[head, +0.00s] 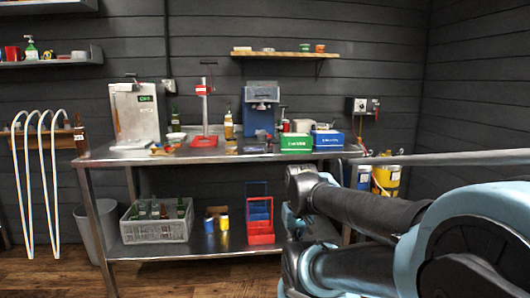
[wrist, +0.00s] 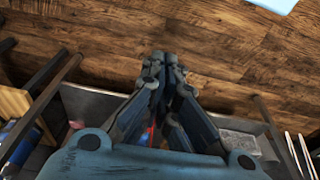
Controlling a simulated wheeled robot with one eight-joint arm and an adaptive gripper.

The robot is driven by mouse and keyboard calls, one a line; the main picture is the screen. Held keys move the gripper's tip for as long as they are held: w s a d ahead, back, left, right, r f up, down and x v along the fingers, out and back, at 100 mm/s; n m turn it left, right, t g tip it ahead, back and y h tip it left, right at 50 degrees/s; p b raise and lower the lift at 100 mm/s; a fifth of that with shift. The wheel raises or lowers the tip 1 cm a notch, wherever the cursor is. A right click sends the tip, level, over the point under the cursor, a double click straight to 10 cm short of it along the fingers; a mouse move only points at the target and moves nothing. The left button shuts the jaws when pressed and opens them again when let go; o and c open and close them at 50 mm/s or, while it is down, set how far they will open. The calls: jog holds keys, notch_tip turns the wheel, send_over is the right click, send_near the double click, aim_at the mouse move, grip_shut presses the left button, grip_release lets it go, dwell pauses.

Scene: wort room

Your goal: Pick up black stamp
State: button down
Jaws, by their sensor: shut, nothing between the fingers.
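I cannot make out the black stamp for sure in either view. Small dark items (head: 253,149) lie on the steel table (head: 190,157) in the head view, too small to name. My gripper (wrist: 166,64) shows in the wrist view with its fingers together and empty. It hangs over the wooden floor by the table's lower part. In the head view my arm covers the table's right end, and the gripper's fingers cannot be made out there.
The tabletop holds a green box (head: 296,143), a blue box (head: 327,139), a red stand (head: 204,115) and a brown bottle (head: 228,125). A bottle crate (head: 157,231) and a red carrier (head: 260,234) stand on the lower shelf. A grey bin (head: 88,235) stands left.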

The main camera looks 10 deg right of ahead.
dwell(0.4)
jog(key=c, duration=1.6)
grip_release()
jog(key=shift+c, duration=0.2)
jog(key=shift+o, duration=0.2)
jog(key=shift+a, duration=0.15)
